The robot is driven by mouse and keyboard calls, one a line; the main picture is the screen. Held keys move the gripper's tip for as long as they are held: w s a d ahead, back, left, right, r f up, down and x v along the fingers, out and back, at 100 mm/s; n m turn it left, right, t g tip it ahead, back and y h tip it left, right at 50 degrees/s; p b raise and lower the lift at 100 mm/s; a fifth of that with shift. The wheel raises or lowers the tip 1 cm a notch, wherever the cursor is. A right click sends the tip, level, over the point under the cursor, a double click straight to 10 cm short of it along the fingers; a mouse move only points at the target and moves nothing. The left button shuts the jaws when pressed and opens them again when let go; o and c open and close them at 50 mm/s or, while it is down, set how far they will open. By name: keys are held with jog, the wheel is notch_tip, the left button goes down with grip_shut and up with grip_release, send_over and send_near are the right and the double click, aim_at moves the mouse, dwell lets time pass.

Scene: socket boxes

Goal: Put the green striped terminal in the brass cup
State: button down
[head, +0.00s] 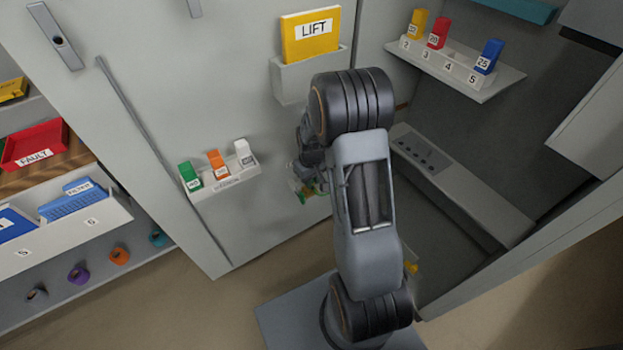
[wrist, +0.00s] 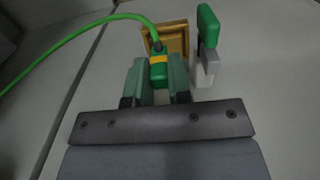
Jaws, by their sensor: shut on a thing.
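The green striped terminal (wrist: 159,67) has a yellow band, and a green cable leaves its top end. My gripper (wrist: 158,88) is shut on it, one finger on each side. The brass cup (wrist: 178,38) is a square brass-coloured piece just beyond the terminal in the wrist view. The terminal overlaps it in the picture; I cannot tell whether it touches or enters it. In the head view my gripper (head: 307,182) is at the cabinet front, mostly hidden behind my arm. The cup cannot be made out there.
A green-topped piece on a grey and white mount (wrist: 208,40) stands close right of the cup. In the head view a small rack (head: 222,183) with green, orange and white blocks is left of my gripper. A yellow LIFT card (head: 311,36) sits in a holder above.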

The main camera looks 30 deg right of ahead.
jog(key=shift+f, duration=0.1)
jog(key=c, duration=1)
grip_release()
jog(key=shift+o, duration=0.2)
jog(key=shift+r, duration=0.4)
notch_tip(320, 180, up, 3)
jog(key=shift+r+p, duration=0.1)
jog(key=shift+p, duration=0.8)
jog(key=s+a+r+p, duration=0.2)
jog(key=s+r+p, duration=0.1)
jog(key=s+r, duration=0.6)
jog(key=s, duration=0.4)
jog(key=shift+s+a+p, duration=0.35)
jog(key=shift+s+a, duration=0.05)
